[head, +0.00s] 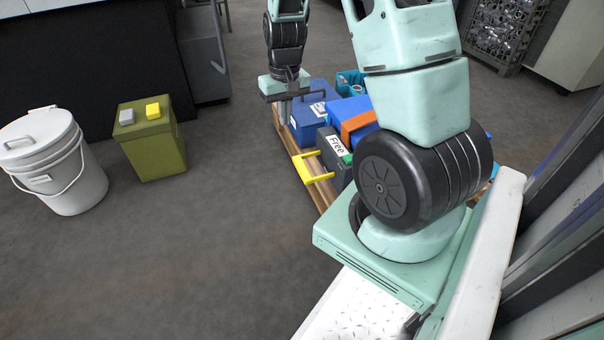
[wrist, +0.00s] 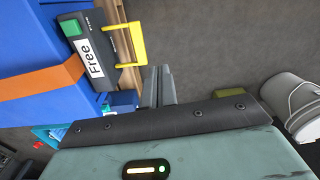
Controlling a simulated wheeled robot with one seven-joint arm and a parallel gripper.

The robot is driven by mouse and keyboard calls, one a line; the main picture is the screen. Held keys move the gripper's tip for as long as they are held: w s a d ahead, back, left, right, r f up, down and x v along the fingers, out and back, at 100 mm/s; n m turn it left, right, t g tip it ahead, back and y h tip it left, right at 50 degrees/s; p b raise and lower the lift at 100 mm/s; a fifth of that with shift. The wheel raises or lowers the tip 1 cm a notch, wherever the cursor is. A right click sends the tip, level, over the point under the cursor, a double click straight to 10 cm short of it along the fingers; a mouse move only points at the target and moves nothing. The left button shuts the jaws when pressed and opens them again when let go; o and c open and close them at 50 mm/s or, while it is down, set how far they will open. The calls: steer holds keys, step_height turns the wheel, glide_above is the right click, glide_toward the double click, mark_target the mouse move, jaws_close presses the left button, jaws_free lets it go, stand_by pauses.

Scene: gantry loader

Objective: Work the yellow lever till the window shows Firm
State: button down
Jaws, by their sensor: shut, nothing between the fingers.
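The yellow lever (head: 303,168) is a U-shaped handle on the side of a dark box (head: 331,160). The box's white window (head: 337,146) reads "Free". In the wrist view the lever (wrist: 138,43) is left of and above my fingers, and the window (wrist: 90,59) again reads "Free". My gripper (head: 284,118) points down beyond the lever in the head view, apart from it. In the wrist view its fingers (wrist: 158,75) are together and empty.
A blue case with an orange strap (head: 357,122) and another blue box (head: 306,125) share the wooden pallet (head: 283,128) with the dark box. A green box (head: 148,148) and white bucket (head: 53,160) stand left. Floor between them and the pallet is clear.

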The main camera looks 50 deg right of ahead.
steer(key=m+b, duration=0.1)
steer(key=b, duration=0.1)
glide_above(303, 168)
step_height(303, 168, down, 5)
steer(key=shift+d+f, duration=0.1)
steer(key=shift+f, duration=0.2)
step_height(303, 168, down, 14)
steer(key=b, duration=0.8)
steer(key=shift+b, duration=0.35)
steer(key=shift+h, duration=0.3)
